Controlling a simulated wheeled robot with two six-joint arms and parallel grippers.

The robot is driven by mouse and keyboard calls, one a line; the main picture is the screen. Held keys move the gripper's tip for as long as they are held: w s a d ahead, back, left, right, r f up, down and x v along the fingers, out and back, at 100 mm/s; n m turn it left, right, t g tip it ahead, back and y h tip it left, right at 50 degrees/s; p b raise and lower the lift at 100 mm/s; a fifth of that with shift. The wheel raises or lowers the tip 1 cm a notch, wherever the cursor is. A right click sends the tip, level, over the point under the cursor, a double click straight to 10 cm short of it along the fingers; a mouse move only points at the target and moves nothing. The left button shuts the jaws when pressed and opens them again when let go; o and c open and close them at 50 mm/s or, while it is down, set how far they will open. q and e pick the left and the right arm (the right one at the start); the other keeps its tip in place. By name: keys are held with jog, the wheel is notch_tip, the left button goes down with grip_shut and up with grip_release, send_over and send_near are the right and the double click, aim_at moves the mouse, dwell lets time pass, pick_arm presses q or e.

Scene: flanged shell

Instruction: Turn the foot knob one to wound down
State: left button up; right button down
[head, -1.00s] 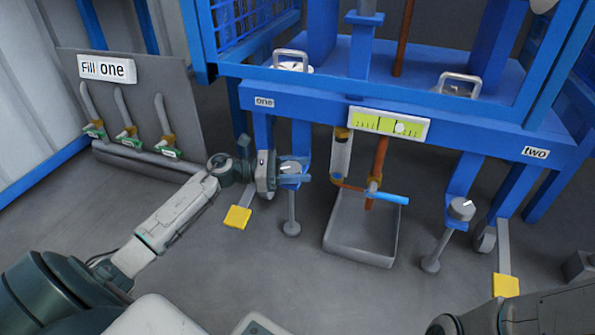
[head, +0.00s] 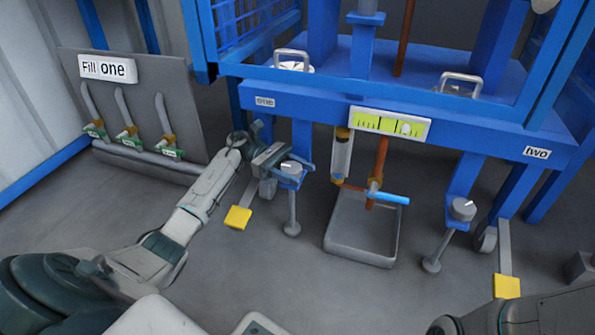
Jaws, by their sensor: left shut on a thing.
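Foot knob one (head: 291,167) is a grey round knob with a white mark, on a blue bracket under the frame's left corner labelled "one" (head: 265,101). Its thin foot leg (head: 292,215) goes straight down to a round pad on the floor. My left gripper (head: 284,172) comes at the knob from the left and is shut on it. The fingers partly hide the knob's sides. My right arm shows only at the lower right corner, and its gripper is out of view.
A similar knob (head: 462,208) is on the leg near label "two" (head: 536,152). A grey tray (head: 362,240) stands between the legs, below a blue-handled valve (head: 388,198). Yellow pedals (head: 238,217) lie near both legs. A green level gauge (head: 390,124) is on the beam.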

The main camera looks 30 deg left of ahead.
aim_at(297, 169)
dwell(0.4)
pick_arm(q)
jog(key=o, duration=1)
notch_tip(297, 169, up, 4)
jog(key=p, duration=0.3)
jog(key=shift+f, duration=0.15)
jog(key=shift+s+d+r+p, duration=0.25)
jog(key=shift+s+p, duration=0.25)
jog(key=shift+p, duration=0.25)
jog(key=shift+s+d+r+p, duration=0.1)
jog(key=shift+s+d+p, duration=1.2)
jog(key=shift+s, duration=0.85)
jog(key=shift+s+d+r+p, duration=0.15)
jog(key=shift+s+d+p, duration=1.1)
jog(key=shift+s, duration=0.85)
jog(key=shift+s+d+r+p, duration=0.1)
jog(key=shift+s+d+p, duration=1.15)
jog(key=shift+s, duration=0.9)
